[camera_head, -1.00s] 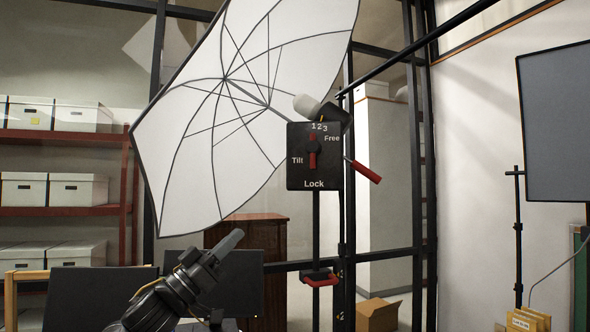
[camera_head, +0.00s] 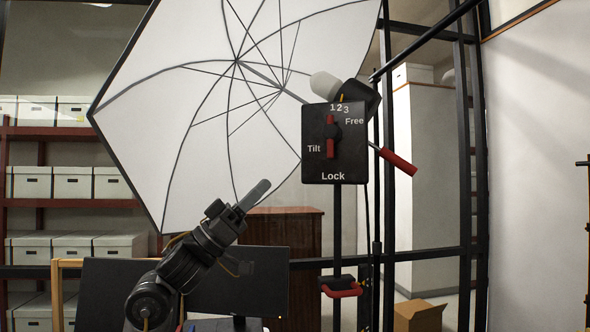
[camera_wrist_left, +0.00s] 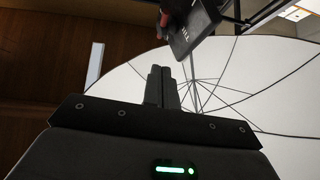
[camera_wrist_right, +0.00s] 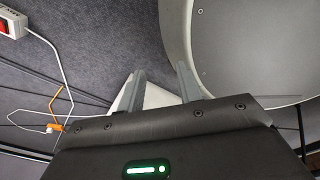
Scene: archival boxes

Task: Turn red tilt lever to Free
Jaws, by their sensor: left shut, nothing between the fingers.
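The red tilt lever (camera_head: 330,148) stands upright across a dark hub on the black panel (camera_head: 355,172), which also shows in the left wrist view (camera_wrist_left: 193,32). Its lower end points down toward the word Lock; Free is at the panel's upper right and Tilt at the left. My left gripper (camera_head: 262,187) is shut and empty, left of and lower than the panel in the head view, apart from the lever. Its fingers show together in the left wrist view (camera_wrist_left: 160,72). My right gripper (camera_wrist_right: 158,74) is open and empty in the right wrist view, over grey carpet.
A large white umbrella (camera_head: 190,100) spreads behind and left of the panel. A second red handle (camera_head: 398,162) sticks out right of it, and another red handle (camera_head: 342,292) sits lower on the stand. A cardboard box (camera_head: 418,316) is at lower right.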

